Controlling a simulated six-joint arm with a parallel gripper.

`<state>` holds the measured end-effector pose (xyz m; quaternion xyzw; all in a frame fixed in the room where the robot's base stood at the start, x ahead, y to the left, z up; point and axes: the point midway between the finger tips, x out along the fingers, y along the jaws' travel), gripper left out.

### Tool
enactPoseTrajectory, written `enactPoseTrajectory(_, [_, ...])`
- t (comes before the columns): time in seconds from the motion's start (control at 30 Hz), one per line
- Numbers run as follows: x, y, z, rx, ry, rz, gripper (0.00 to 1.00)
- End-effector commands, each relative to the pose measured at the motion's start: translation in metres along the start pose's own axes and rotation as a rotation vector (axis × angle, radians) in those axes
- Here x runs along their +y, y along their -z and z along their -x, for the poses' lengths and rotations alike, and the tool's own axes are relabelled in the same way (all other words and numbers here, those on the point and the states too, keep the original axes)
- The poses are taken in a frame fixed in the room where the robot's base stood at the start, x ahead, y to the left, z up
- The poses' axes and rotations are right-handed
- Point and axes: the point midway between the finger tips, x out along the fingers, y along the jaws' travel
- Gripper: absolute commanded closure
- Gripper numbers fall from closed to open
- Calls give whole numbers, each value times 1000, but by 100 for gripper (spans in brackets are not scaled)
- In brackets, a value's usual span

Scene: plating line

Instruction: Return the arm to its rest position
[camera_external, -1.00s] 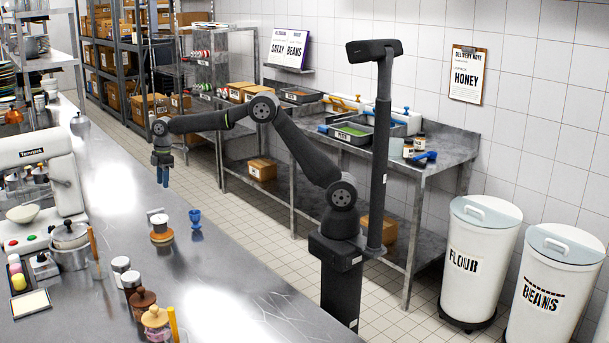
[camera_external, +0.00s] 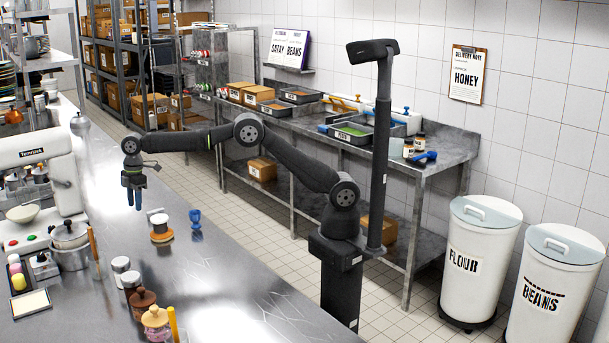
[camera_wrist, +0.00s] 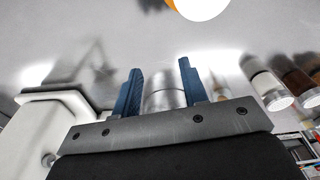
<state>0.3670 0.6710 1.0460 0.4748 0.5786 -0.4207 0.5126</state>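My gripper (camera_external: 134,197) points down over the steel counter (camera_external: 235,285), at the left end of my outstretched arm. In the wrist view its two blue fingers (camera_wrist: 158,90) stand apart with nothing held between them. A metallic round shape shows behind the gap between the fingers, above the gripper body. In the external view the gripper is to the left of and beyond a small stack with a white top and orange base (camera_external: 160,228), apart from it.
A blue cup-like item (camera_external: 195,218) stands right of the stack. Jars (camera_external: 143,300) stand at the counter's near left. A white machine (camera_external: 40,180) and a metal pot (camera_external: 70,245) are at the left. The counter's right part is clear.

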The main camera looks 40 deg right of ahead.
Motion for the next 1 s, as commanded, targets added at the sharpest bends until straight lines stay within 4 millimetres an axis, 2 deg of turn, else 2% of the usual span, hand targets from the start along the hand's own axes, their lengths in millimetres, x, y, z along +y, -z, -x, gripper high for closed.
enactPoseTrajectory(0.3, [-26, 46, -40, -1, 1, 3, 60])
enactPoseTrajectory(0.5, [-37, 68, -59, 0, -1, 2, 60])
enactPoseTrajectory(0.7, [-43, 79, -68, -1, 0, 0, 60])
enactPoseTrajectory(1.0, [-44, 81, -70, 0, 0, 0, 60])
